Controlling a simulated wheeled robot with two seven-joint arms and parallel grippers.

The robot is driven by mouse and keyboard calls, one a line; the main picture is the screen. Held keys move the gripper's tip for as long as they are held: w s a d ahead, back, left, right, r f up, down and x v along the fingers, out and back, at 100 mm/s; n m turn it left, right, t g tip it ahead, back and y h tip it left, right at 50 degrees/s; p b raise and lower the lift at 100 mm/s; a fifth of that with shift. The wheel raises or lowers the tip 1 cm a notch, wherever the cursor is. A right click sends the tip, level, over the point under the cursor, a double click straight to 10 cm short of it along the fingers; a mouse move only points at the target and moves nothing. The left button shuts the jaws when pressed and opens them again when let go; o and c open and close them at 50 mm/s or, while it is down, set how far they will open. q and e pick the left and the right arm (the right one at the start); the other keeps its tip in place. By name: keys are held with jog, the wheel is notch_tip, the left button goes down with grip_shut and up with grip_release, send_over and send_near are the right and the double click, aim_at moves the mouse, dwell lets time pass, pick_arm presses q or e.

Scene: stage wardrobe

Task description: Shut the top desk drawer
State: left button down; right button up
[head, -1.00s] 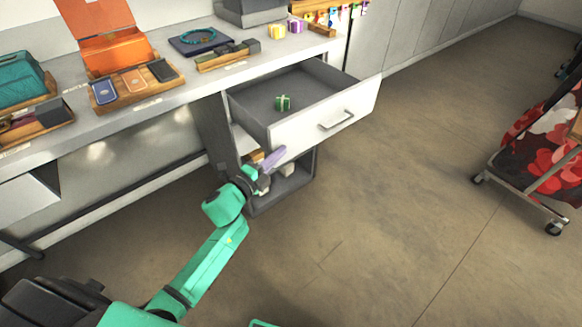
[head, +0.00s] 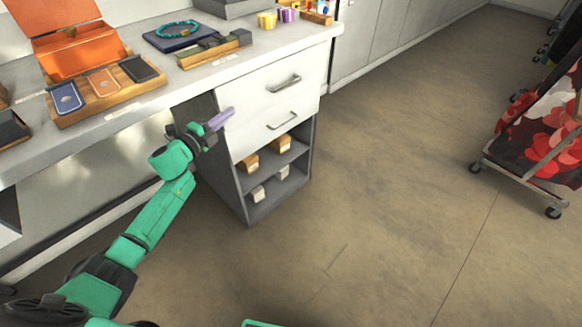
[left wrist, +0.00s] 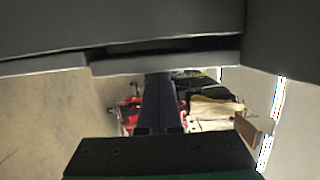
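The top desk drawer (head: 262,92) is closed in the head view. Its white front sits level with the lower drawer front (head: 292,126), and its metal handle (head: 284,83) faces out. The drawer's inside is hidden. My left gripper (head: 221,120) is at the left edge of the drawer fronts, with its purple fingers together and nothing seen between them. I cannot tell whether the fingertips touch the front. In the left wrist view the fingers (left wrist: 160,105) show as one dark column. My right gripper is not in view.
Open shelves (head: 270,178) with several small boxes are under the drawers. The desktop (head: 200,78) holds an orange box (head: 70,45), a card tray and a necklace on a dark pad (head: 185,36). A wheeled rack (head: 535,160) stands at right. The floor between is clear.

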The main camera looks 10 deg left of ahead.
pick_arm(q)
jog(key=shift+w+a+r, duration=0.15)
jog(key=shift+w+a, duration=0.3)
jog(key=shift+a, duration=0.15)
jog(key=shift+r, duration=0.1)
jog(key=s, duration=1.1)
jog(key=shift+s+a+f, duration=0.15)
jog(key=shift+s+f, duration=0.1)
jog(key=shift+s, duration=0.1)
